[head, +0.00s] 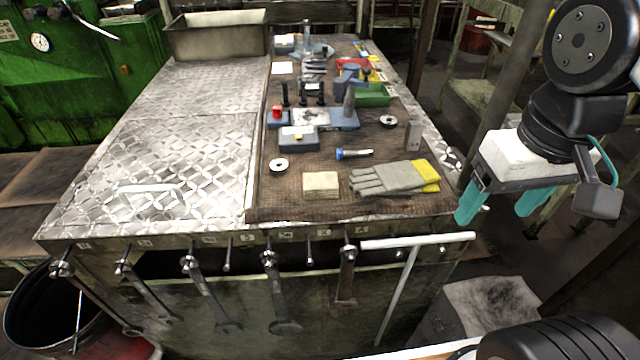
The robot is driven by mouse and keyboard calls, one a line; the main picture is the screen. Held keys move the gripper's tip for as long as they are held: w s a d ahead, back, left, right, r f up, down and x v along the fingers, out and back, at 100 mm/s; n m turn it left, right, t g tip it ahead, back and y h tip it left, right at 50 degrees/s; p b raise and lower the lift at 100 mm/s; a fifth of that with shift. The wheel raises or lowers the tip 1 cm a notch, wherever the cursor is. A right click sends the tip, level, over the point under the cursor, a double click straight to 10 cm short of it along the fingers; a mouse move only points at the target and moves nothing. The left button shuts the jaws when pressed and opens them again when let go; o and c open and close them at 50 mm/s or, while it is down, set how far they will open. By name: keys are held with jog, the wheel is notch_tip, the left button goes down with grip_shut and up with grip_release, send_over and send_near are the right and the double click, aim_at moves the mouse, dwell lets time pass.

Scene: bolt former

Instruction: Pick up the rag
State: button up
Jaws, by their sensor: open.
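A small folded beige square (320,184), which looks like the rag, lies flat on the brown mat near the front edge of the bench top. My gripper (502,203) has teal fingers spread apart with nothing between them. It hangs off the right side of the bench, to the right of the beige square and apart from it.
Grey work gloves with yellow cuffs (385,180) lie right of the square. A blue flashlight (352,153) and a metal ring (278,165) lie behind it. Gauges and a green tray (375,96) stand farther back. Wrenches (205,290) hang from the front; the left plate (180,150) is mostly clear.

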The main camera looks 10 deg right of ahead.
jog(key=w+a+f+n+g, duration=0.1)
jog(key=w+a+n+g, duration=0.1)
jog(key=w+a, duration=0.5)
jog(key=m, duration=0.2)
send_over(321, 179)
jog(key=shift+a+f+t, duration=0.3)
jog(key=shift+f+t, duration=0.1)
jog(key=shift+f, duration=0.3)
jog(key=shift+s+m, duration=0.1)
jog(key=shift+m, duration=0.3)
jog(key=f, duration=0.7)
jog(key=shift+d+f, duration=0.25)
jog(key=shift+f, duration=0.15)
jog(key=c, duration=0.8)
